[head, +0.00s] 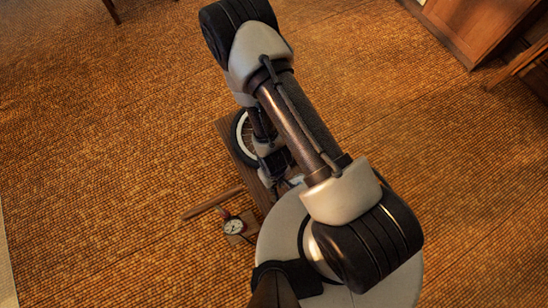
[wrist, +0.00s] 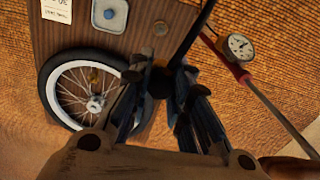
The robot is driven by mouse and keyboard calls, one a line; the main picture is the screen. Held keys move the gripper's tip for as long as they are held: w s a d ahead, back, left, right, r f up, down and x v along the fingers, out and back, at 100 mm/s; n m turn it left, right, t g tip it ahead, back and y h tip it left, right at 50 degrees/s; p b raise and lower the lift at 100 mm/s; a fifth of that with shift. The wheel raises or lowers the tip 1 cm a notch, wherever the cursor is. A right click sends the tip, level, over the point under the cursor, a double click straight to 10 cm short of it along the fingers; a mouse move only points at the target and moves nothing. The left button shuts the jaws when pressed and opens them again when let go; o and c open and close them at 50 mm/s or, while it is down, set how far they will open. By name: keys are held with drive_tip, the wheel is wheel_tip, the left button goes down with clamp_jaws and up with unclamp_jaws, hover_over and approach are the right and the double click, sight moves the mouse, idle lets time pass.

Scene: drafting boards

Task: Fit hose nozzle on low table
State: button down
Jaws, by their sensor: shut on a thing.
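The low table (wrist: 110,35) is a dark wooden top in the wrist view; its edge also shows beside my arm in the head view (head: 223,130). A spoked wheel (wrist: 52,88) with a black tyre and white rim lies at its left, with a small brass-coloured piece (wrist: 93,76) among the spokes. My gripper (wrist: 160,78) is shut on a small black piece, apparently the hose nozzle (wrist: 160,84), right of the wheel. A black hose-like line (wrist: 200,28) runs up from it. The nozzle's tip is unclear, and contact with the wheel cannot be told.
A round dial gauge (wrist: 240,46) with red parts lies beside a long brown rod (wrist: 266,97) at the right. A grey tin with a blue button (wrist: 108,15), a white card (wrist: 56,9) and a small round disc (wrist: 161,28) lie on the table. Wooden furniture (head: 470,30) stands far right.

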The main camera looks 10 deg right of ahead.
drive_tip(key=b, duration=1.2)
approach(274, 198)
drive_tip(key=shift+f+p, duration=0.3)
drive_tip(key=shift+f, duration=2.3)
drive_tip(key=shift+f, duration=1.25)
drive_tip(key=c, duration=1.4)
unclamp_jaws()
